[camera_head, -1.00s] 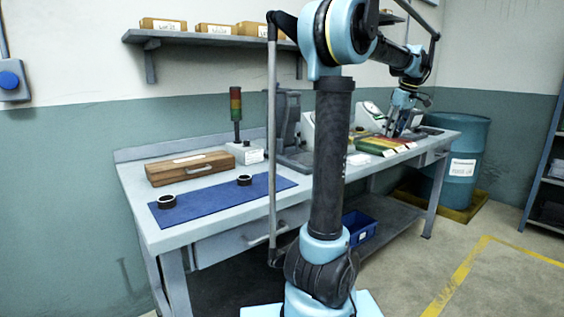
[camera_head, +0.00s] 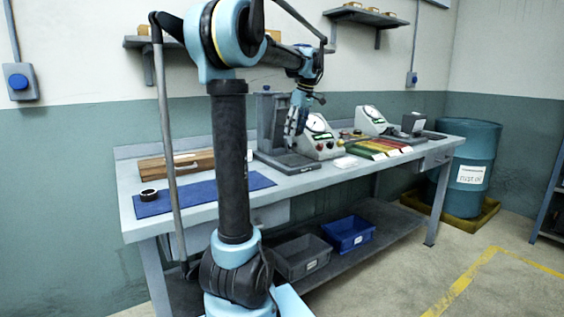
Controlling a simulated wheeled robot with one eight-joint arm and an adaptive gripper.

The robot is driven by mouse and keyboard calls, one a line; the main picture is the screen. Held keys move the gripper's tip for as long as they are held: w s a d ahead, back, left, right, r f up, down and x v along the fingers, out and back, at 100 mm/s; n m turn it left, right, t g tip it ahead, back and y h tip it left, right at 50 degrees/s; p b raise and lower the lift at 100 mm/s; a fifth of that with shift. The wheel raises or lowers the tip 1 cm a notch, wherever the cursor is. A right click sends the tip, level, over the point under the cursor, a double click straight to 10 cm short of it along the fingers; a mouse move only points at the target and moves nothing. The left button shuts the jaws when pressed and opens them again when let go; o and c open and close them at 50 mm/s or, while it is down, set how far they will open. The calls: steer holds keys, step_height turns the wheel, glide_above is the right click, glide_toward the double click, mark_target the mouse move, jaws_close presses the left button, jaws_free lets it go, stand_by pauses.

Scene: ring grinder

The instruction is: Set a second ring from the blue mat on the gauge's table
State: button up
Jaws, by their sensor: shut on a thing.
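A dark ring (camera_head: 148,195) lies near the left end of the blue mat (camera_head: 180,203). My arm hides part of the mat, and the mat's other ring is not visible. My gripper (camera_head: 291,146) points down above the dark base plate of a grey upright stand (camera_head: 271,121). It overlaps the left edge of a dial gauge (camera_head: 318,135). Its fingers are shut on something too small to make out. I cannot tell whether it touches the surface below. A second dial gauge (camera_head: 369,121) stands further right.
A grey bin (camera_head: 300,258) and a blue bin (camera_head: 347,233) stand on the lower shelf. A blue drum (camera_head: 468,165) stands beyond the bench.

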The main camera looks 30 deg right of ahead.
mark_target(292, 159)
steer(key=shift+w+a, duration=0.15)
steer(key=shift+a, duration=0.15)
steer(key=shift+f, duration=5.05)
steer(key=o, duration=1.1)
steer(key=shift+o, duration=0.2)
steer(key=v, duration=1.2)
